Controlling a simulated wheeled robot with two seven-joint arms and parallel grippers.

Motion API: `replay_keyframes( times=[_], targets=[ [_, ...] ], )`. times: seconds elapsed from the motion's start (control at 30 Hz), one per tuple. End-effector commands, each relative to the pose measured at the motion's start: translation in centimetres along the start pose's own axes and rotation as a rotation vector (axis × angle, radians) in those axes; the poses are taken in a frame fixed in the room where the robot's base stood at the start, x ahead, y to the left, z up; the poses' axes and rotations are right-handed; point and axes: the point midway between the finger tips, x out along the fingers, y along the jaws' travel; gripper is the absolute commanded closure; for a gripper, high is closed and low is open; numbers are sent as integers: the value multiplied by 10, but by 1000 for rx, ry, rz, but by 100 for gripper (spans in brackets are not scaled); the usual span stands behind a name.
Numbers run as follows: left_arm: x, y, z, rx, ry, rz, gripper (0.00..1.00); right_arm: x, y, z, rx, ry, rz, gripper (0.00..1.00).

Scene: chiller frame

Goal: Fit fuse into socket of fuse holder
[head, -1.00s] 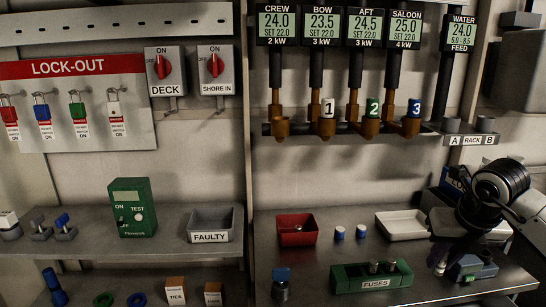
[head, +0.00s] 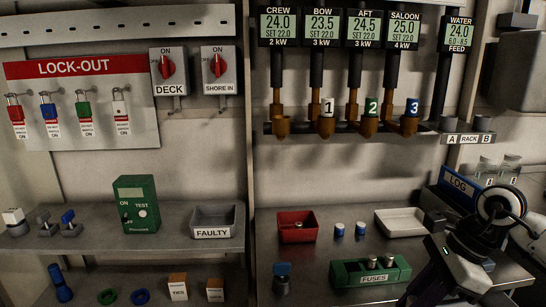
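My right arm comes in from the right, and its dark wrist and white link cover the right end of the bench. My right gripper (head: 425,283) points down to the lower left over the bench front; its fingertips and anything between them are not clearly visible. The blue-grey fuse holder seen earlier at this end of the bench is now mostly or wholly hidden behind my arm, so its socket cannot be seen. The green tray labelled FUSES (head: 345,281) stands left of my gripper with silvery fuses (head: 372,262) upright in it. My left gripper is not in view.
A red bin (head: 297,236), two blue-and-white caps (head: 339,230) and a white tray (head: 402,222) stand further back. A blue LOG binder (head: 458,184) and glass jars stand behind my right arm. A blue-topped part (head: 282,280) stands left of the fuse tray.

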Motion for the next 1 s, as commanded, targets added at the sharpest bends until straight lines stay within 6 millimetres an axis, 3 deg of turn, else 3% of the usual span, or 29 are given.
replay_keyframes(
  times=[0.4,0.6,0.77,1.0],
  targets=[
    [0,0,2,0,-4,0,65,18,81,22,-1062,6,442,100],
    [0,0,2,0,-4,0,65,18,112,23,-1455,6,604,100],
    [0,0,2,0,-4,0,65,17,122,22,-1593,7,661,100],
    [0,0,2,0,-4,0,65,16,123,22,-1614,9,668,100]
  ],
)
